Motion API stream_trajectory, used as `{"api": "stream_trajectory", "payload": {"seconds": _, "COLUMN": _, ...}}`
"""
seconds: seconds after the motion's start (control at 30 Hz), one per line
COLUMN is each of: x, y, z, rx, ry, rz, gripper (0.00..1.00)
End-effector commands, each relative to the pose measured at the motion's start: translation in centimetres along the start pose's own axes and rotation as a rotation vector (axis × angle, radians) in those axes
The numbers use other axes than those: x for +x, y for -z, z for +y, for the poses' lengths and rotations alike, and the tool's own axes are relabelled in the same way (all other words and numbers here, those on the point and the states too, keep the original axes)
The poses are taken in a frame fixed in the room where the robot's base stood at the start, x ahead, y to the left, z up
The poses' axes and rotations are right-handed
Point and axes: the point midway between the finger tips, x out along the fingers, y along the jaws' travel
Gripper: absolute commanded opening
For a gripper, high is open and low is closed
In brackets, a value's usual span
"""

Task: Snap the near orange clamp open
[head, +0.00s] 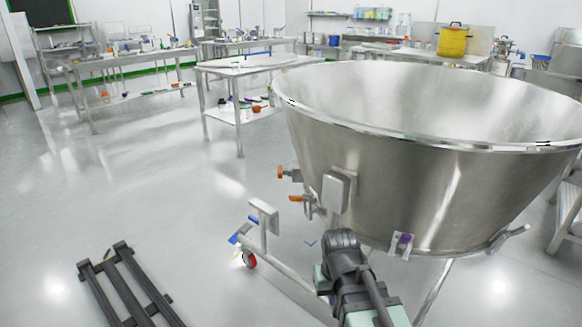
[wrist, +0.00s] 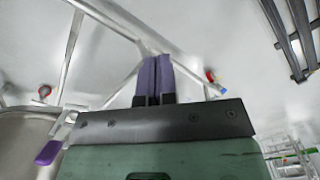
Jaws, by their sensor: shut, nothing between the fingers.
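The large steel bowl (head: 440,170) fills the right half of the head view. Two orange-handled clamps sit one above the other on its left side. The lower, nearer orange clamp (head: 296,198) is beside a grey box on the bowl wall; the other orange clamp (head: 280,172) is just above it. Neither clamp is recognisable in the wrist view. My gripper (wrist: 155,62) has purple fingers pressed together, shut and empty, in the wrist view. In the head view my arm rises at bottom centre, below and right of the clamps; its fingers are hidden there.
A metal stand with a red caster (head: 249,260) is under the bowl. A purple-handled fitting (head: 403,240) hangs at the bowl's lower edge. A black frame (head: 125,285) lies on the floor at lower left. Floor left of the clamps is open. Benches (head: 130,58) stand behind.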

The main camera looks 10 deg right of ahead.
Motion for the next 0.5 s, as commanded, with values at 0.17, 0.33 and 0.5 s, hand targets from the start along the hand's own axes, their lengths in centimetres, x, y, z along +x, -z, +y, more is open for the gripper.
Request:
{"api": "stream_trajectory", "payload": {"seconds": 0.17, "x": -8.8, "y": 11.4, "z": -2.6, "rx": 0.062, "ry": -0.067, "rz": 0.016, "gripper": 0.00}}
{"api": "stream_trajectory", "payload": {"seconds": 0.33, "x": -17.1, "y": 29.4, "z": -6.8, "rx": 0.449, "ry": -0.200, "rz": 0.111, "gripper": 0.00}}
{"api": "stream_trajectory", "payload": {"seconds": 0.5, "x": -18.3, "y": 38.9, "z": -8.2, "rx": 1.007, "ry": -0.259, "rz": 0.282, "gripper": 0.00}}
